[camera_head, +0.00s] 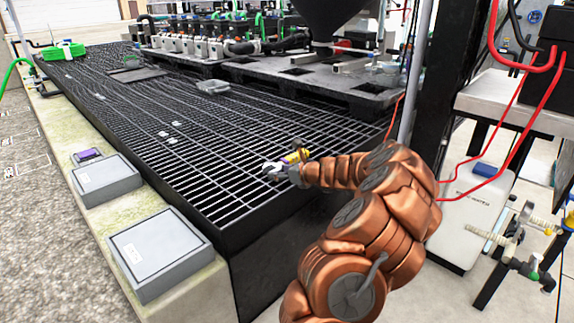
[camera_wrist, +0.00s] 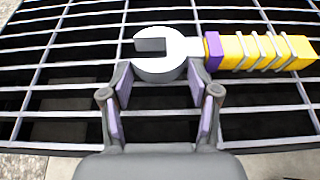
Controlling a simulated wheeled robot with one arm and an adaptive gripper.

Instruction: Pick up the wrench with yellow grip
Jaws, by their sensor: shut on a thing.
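The wrench with yellow grip (camera_head: 297,156) is at the black grating's near right part in the head view. In the wrist view its grey open-jaw head (camera_wrist: 160,68) points left, and its yellow grip (camera_wrist: 262,51) with a purple collar and pale bands extends right. My gripper (camera_head: 283,172) is at the wrench in the head view. In the wrist view my gripper (camera_wrist: 160,84) has its two purple-padded fingers on either side of the round head, shut on it. I cannot tell whether the wrench touches the grating.
The black grating (camera_head: 215,125) spreads around the wrench, mostly bare, with a few small pale pieces and a clear tray (camera_head: 212,87). Grey boxes (camera_head: 160,252) line the left ledge. Machinery (camera_head: 200,45) stands behind. A black post (camera_head: 440,75) rises at right.

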